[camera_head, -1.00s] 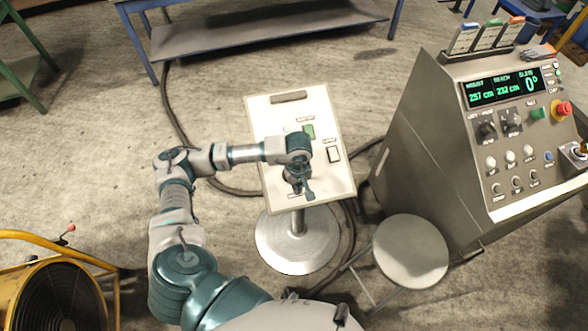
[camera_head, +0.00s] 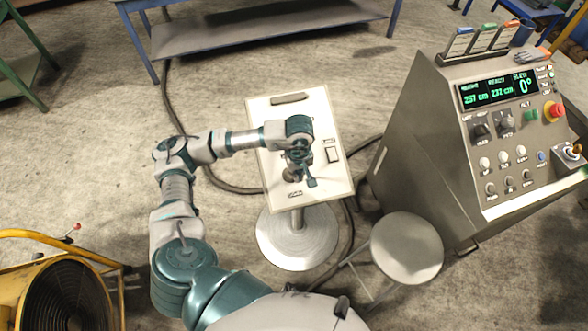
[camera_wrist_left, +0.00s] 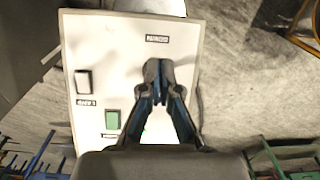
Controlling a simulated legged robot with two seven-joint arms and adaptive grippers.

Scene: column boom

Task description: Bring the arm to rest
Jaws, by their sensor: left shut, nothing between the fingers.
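My left gripper (camera_head: 311,183) hangs over the tilted white switch panel (camera_head: 265,115) on its round-footed stand. In the left wrist view the gripper (camera_wrist_left: 157,68) has its dark fingers together, with nothing between them, in front of the panel (camera_wrist_left: 120,30). A white rocker switch (camera_wrist_left: 84,82) and a green rocker switch (camera_wrist_left: 112,119) show to the left of the fingers. The white rocker (camera_head: 333,154) also shows in the head view; the green one is hidden there behind my wrist. I cannot tell whether the fingertips touch the panel. My right gripper is not in view.
A round stool (camera_head: 407,248) stands right of the panel stand. A large control console (camera_head: 430,150) with a lit display is at the right. A yellow-framed fan (camera_head: 70,295) is at the lower left. A blue-legged bench (camera_head: 260,32) stands behind. Cables lie on the floor.

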